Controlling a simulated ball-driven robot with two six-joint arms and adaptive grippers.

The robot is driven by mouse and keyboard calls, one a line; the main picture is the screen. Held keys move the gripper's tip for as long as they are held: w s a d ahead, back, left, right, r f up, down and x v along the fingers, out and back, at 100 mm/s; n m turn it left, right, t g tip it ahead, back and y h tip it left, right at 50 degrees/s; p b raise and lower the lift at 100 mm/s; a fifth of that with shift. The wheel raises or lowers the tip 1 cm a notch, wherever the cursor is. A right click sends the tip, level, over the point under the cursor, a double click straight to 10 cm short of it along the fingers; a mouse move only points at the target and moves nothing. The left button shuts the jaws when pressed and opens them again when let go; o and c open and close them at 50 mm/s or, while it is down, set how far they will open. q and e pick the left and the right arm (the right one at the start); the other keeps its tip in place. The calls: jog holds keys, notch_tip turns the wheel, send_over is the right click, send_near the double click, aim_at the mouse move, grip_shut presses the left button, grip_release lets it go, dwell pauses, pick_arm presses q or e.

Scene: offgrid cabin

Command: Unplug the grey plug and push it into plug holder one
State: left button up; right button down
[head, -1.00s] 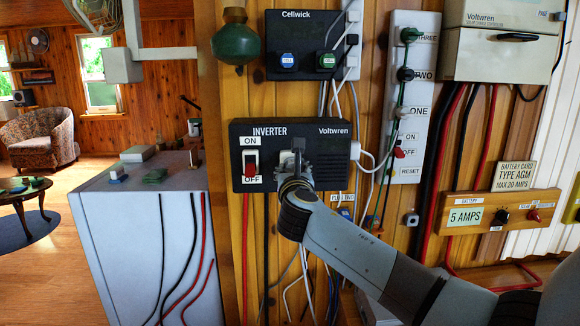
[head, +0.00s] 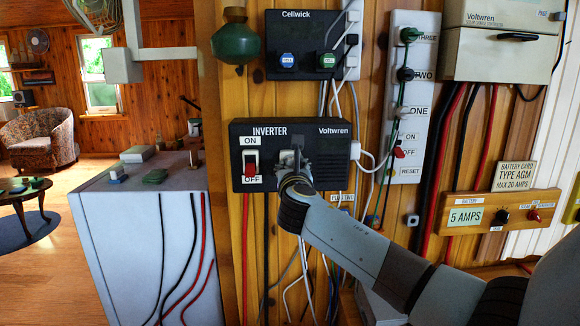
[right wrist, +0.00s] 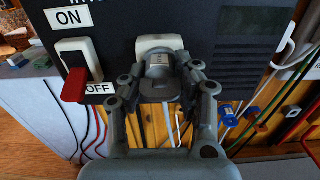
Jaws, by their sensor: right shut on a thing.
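The grey plug (right wrist: 160,68) is between the fingers of my right gripper (right wrist: 162,88), which is shut on it. The plug is in front of a white socket (right wrist: 158,42) on the black inverter panel (head: 328,172). I cannot tell whether it is still seated. In the head view, my right gripper (head: 291,164) hides most of the plug. A small label starting "PLUG" (head: 342,197) is under the panel, partly hidden by my right arm; I cannot read which holder it marks. My left gripper is not in view.
A red ON/OFF switch (head: 251,168) is close to the left of the gripper. Cables hang below the panel. A white strip (head: 411,130) marked ONE, TWO, THREE is at right. A battery card board (head: 470,211) is at lower right.

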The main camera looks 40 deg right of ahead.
jog(key=shift+w+r, duration=0.1)
jog(key=shift+r, duration=0.05)
jog(key=c, duration=1.3)
grip_release()
jog(key=shift+c, duration=0.2)
jog(key=o, duration=0.5)
jog(key=shift+w+d, duration=0.1)
jog(key=shift+d, duration=0.05)
jog(key=shift+c, duration=0.2)
jog(key=p+v, duration=0.3)
jog(key=v, duration=0.6)
